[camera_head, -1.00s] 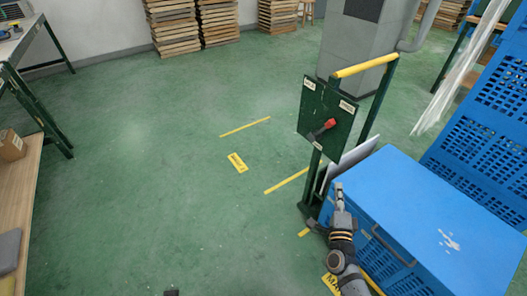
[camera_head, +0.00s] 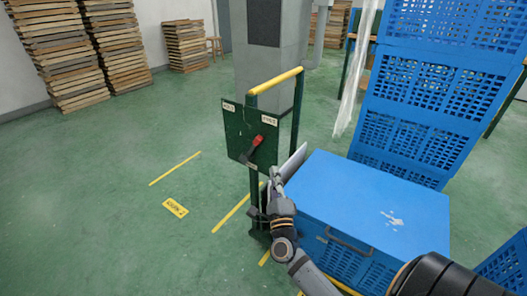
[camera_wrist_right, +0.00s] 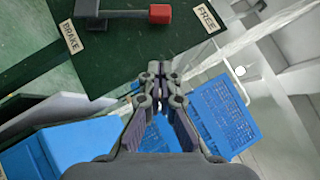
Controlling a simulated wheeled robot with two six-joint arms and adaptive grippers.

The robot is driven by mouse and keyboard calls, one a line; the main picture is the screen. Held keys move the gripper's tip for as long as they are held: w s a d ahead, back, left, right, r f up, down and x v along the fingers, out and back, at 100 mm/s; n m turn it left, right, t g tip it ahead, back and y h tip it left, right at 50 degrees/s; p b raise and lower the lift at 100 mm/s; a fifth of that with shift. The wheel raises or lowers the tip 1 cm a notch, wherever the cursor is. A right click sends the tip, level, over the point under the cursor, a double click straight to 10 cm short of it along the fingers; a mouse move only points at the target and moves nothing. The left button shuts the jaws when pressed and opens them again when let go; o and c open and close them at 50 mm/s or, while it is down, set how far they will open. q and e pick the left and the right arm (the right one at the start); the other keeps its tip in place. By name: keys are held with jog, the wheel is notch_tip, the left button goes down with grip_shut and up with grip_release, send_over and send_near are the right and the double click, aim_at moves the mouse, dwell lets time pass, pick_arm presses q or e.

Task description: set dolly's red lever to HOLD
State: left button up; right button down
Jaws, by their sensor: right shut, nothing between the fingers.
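The dolly's dark green lever plate (camera_head: 236,132) stands upright below the yellow push bar (camera_head: 274,81). Its lever has a red grip (camera_head: 258,140) that points up and right, toward the upper-right label. In the right wrist view the red grip (camera_wrist_right: 160,13) points toward the FREE label (camera_wrist_right: 207,17), away from the BRAKE label (camera_wrist_right: 72,37). The upper-left label (camera_head: 228,106) is too small to read in the head view. My right gripper (camera_head: 274,174) is shut and empty, just below and right of the plate, apart from the lever. My left gripper is out of view.
A blue crate (camera_head: 375,200) sits on the dolly, right of my right gripper. A thin grey panel (camera_head: 293,160) stands between plate and crate. Tall blue crates (camera_head: 415,90) rise behind. The green floor (camera_head: 110,200) to the left is clear.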

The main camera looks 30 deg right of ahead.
aim_at(253, 148)
jog(key=w+d+r, duration=0.1)
jog(key=w+r, duration=0.3)
jog(key=w, duration=0.3)
jog(key=shift+w, duration=0.4)
